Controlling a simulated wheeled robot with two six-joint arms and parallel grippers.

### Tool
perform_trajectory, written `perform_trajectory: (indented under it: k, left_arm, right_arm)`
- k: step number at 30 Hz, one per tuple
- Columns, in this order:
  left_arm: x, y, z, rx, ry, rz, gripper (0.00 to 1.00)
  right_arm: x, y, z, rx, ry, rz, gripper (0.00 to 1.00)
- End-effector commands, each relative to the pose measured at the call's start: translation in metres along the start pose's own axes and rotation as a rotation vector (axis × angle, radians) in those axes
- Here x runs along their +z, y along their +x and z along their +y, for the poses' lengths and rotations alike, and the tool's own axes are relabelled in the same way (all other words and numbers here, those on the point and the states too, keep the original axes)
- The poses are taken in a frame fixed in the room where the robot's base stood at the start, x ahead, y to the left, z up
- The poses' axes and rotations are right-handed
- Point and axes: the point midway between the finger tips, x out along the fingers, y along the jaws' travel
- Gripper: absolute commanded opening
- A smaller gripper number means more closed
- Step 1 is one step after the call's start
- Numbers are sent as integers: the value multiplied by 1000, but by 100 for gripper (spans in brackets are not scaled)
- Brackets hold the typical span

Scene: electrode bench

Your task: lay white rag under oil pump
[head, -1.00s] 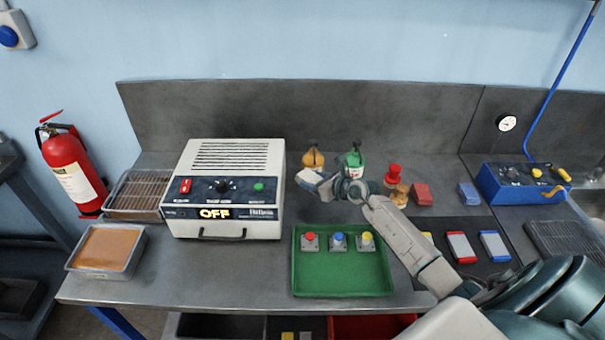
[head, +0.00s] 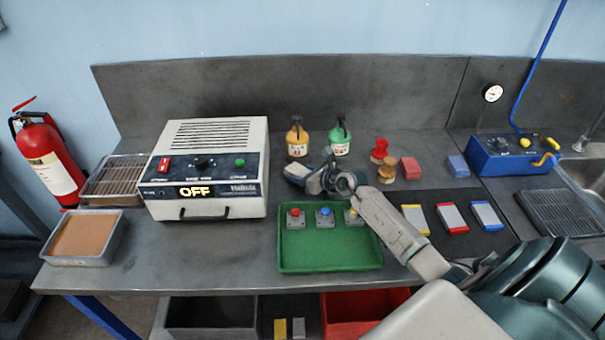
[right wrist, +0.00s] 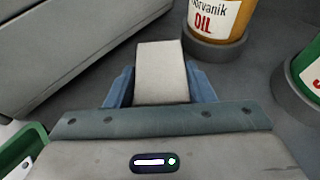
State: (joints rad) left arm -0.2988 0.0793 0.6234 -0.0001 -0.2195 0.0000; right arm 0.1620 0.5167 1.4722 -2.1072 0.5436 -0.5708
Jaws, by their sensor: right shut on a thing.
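The oil pump (head: 297,142) is an amber bottle with a black pump head and an OIL label. It stands upright at the back of the bench, right of the white machine. In the right wrist view its lower part (right wrist: 217,18) shows on a dark round base. My right gripper (head: 306,178) is shut on the white rag (head: 294,170), a small folded pad. The rag shows between the blue fingers in the right wrist view (right wrist: 160,72). The rag is in front of the pump and apart from it. Its height above the bench is unclear. My left gripper is not in view.
A green bottle (head: 340,138) stands right of the pump. The white machine (head: 207,165) reads OFF at left. A green tray (head: 330,257) with several buttons lies in front, partly under my right arm. Red and wooden stamps (head: 387,171) stand right. Bench between pump and tray is narrow.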

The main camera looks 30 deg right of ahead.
Motion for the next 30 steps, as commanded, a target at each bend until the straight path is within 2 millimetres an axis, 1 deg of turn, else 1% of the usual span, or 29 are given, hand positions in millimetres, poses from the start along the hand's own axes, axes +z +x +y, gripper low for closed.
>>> perform_trajectory:
  k: [1, 2, 5, 8, 18, 25, 26, 27, 29, 30]
  left_arm:
    - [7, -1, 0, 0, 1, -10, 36]
    - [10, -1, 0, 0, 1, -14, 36]
    - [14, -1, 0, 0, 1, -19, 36]
    - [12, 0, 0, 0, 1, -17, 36]
    - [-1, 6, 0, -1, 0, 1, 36]
    - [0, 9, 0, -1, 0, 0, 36]
    - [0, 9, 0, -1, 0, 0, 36]
    - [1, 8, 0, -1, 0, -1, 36]
    - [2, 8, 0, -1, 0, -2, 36]
    - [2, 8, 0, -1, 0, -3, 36]
  right_arm:
    - [0, 0, 0, 0, 0, 0, 27]
    - [1, 0, 0, 0, 0, 0, 27]
    - [0, 0, 0, 0, 0, 0, 27]
    - [0, 0, 0, 0, 0, 0, 27]
    - [-7, 3, 0, 0, 0, 0, 27]
    - [-11, 5, 0, 0, 1, 0, 27]
    - [-10, 4, 0, 0, 0, 0, 52]
    - [-10, 4, 0, 0, 1, 0, 60]
    - [-10, 4, 0, 0, 1, 0, 72]
    - [-10, 4, 0, 0, 1, 0, 74]
